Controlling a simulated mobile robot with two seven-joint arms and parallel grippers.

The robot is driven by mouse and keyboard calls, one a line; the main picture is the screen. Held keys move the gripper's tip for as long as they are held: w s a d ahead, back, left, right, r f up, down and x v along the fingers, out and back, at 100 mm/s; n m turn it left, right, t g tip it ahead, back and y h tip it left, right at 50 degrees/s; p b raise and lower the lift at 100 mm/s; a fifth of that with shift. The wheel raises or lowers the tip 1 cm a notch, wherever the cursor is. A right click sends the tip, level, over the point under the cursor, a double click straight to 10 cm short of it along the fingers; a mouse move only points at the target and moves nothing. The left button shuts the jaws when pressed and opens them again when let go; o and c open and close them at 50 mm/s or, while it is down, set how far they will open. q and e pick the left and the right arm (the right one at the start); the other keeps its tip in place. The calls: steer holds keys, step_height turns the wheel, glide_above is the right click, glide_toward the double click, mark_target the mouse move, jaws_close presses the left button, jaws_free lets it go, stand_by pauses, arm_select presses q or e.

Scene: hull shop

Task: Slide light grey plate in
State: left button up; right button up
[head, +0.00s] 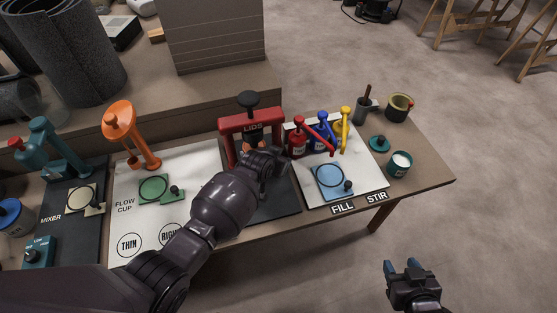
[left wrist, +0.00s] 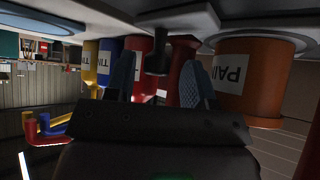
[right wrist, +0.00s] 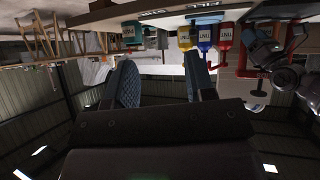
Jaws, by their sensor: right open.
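My left gripper (head: 270,158) reaches in low at the front of the red lid press (head: 232,121). In the left wrist view, which is upside down, its fingers (left wrist: 158,72) stand apart on either side of a dark knob (left wrist: 157,55), with gaps seen on both sides. The knob sits on a light grey plate (left wrist: 215,8), and an orange paint can (left wrist: 258,75) stands on its ring. My left arm hides the plate in the head view. My right gripper (head: 405,266) is open and empty, out over the floor; the right wrist view also shows its fingers (right wrist: 160,72) apart.
Red, blue and yellow fill taps (head: 321,130) stand right of the press, with a blue plate (head: 329,181) in front. A green plate (head: 153,189) lies left at the flow cup, a cream one (head: 79,199) at the mixer. A teal can (head: 399,164) stands near the right edge.

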arm_select(q)
steer(key=shift+r, duration=0.1)
arm_select(e)
steer(key=shift+s, duration=0.1)
arm_select(q)
steer(key=shift+s+a+r, duration=0.1)
steer(key=shift+s+r, duration=0.1)
steer(key=shift+r, duration=0.1)
steer(key=p+v, duration=0.4)
steer(key=v, duration=0.6)
arm_select(e)
steer(key=r, duration=0.2)
steer(key=shift+s+d+r, duration=0.2)
steer(key=shift+s+r, duration=0.1)
steer(key=shift+s, duration=0.05)
arm_select(q)
steer(key=shift+f, duration=0.1)
